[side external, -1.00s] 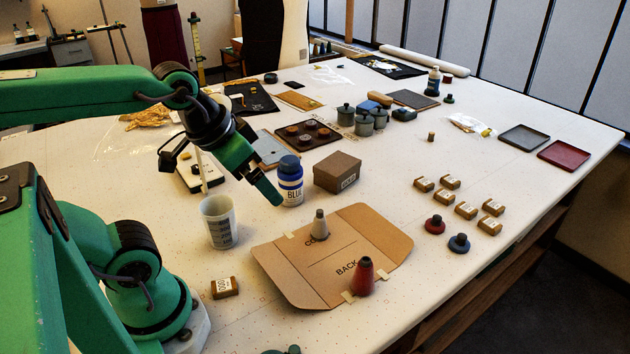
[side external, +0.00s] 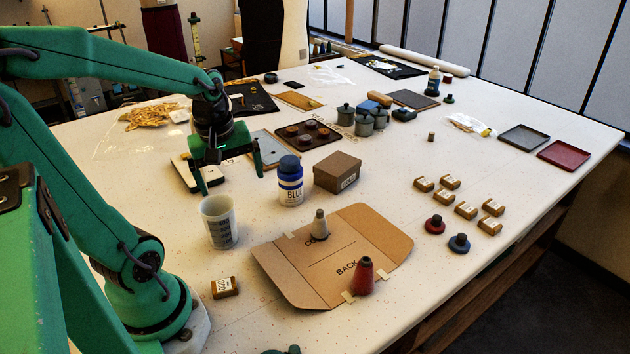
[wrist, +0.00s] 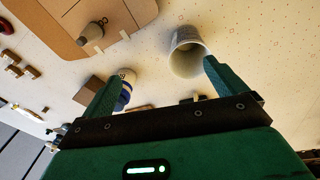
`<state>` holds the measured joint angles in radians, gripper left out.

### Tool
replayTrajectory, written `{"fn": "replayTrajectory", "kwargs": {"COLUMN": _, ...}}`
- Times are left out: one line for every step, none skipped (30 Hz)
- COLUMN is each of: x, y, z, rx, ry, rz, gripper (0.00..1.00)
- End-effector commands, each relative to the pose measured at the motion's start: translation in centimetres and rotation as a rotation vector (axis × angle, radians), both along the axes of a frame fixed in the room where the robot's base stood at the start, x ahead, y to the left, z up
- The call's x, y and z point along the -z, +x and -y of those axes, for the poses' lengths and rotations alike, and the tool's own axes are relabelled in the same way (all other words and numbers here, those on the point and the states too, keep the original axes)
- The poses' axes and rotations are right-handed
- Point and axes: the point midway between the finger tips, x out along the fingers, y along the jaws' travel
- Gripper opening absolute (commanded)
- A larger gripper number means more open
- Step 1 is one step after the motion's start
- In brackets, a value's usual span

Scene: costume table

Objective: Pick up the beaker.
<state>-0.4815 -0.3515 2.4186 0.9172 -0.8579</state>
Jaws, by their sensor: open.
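The beaker (side external: 219,224) is a translucent whitish cup with dark markings, upright on the table left of the cardboard. My gripper (side external: 232,182) is open and empty, pointing down above the table, behind and above the beaker in the side view. In the wrist view the beaker (wrist: 188,50) stands beyond the tip of the right finger, apart from my gripper (wrist: 163,78). It is not between the fingers.
A flat cardboard piece (side external: 290,262) carries a grey cone (side external: 319,226) and a red cone (side external: 364,275). A small brown labelled block (side external: 225,288) lies in front of the beaker.

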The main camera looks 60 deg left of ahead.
Motion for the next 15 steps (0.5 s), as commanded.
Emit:
{"fn": "replayTrajectory", "kwargs": {"x": 0.7, "y": -0.4, "z": -1.1, "rx": -0.109, "ry": -0.023, "rz": -0.024, "gripper": 0.97}}
{"fn": "replayTrajectory", "kwargs": {"x": 1.1, "y": -0.6, "z": -1.6, "rx": -0.171, "ry": -0.036, "rz": -0.036, "gripper": 0.97}}
{"fn": "replayTrajectory", "kwargs": {"x": 1.6, "y": -0.9, "z": -2.3, "rx": -0.252, "ry": -0.051, "rz": -0.049, "gripper": 0.97}}
{"fn": "replayTrajectory", "kwargs": {"x": 1.9, "y": -1.2, "z": -2.8, "rx": -0.308, "ry": -0.061, "rz": -0.058, "gripper": 0.97}}
{"fn": "replayTrajectory", "kwargs": {"x": 2.2, "y": -1.4, "z": -3.2, "rx": -0.360, "ry": -0.070, "rz": -0.067, "gripper": 0.97}}
{"fn": "replayTrajectory", "kwargs": {"x": 2.5, "y": -1.6, "z": -3.7, "rx": -0.424, "ry": -0.081, "rz": -0.077, "gripper": 0.97}}
{"fn": "replayTrajectory", "kwargs": {"x": 2.7, "y": -1.8, "z": -4.0, "rx": -0.466, "ry": -0.088, "rz": -0.085, "gripper": 0.97}}
{"fn": "replayTrajectory", "kwargs": {"x": 2.9, "y": -2.0, "z": -4.3, "rx": -0.503, "ry": -0.095, "rz": -0.090, "gripper": 0.97}}
{"fn": "replayTrajectory", "kwargs": {"x": 3.2, "y": -2.2, "z": -4.6, "rx": -0.545, "ry": -0.101, "rz": -0.098, "gripper": 0.97}}
{"fn": "replayTrajectory", "kwargs": {"x": 3.3, "y": -2.3, "z": -4.8, "rx": -0.571, "ry": -0.105, "rz": -0.102, "gripper": 0.97}}
{"fn": "replayTrajectory", "kwargs": {"x": 3.5, "y": -2.5, "z": -5.0, "rx": -0.592, "ry": -0.108, "rz": -0.106, "gripper": 0.97}}
{"fn": "replayTrajectory", "kwargs": {"x": 3.6, "y": -2.6, "z": -5.1, "rx": -0.614, "ry": -0.112, "rz": -0.108, "gripper": 0.97}}
{"fn": "replayTrajectory", "kwargs": {"x": 3.6, "y": -2.6, "z": -5.2, "rx": -0.626, "ry": -0.113, "rz": -0.110, "gripper": 0.97}}
{"fn": "replayTrajectory", "kwargs": {"x": 3.7, "y": -2.7, "z": -5.3, "rx": -0.634, "ry": -0.115, "rz": -0.112, "gripper": 0.97}}
{"fn": "replayTrajectory", "kwargs": {"x": 3.7, "y": -2.7, "z": -5.3, "rx": -0.640, "ry": -0.116, "rz": -0.113, "gripper": 0.97}}
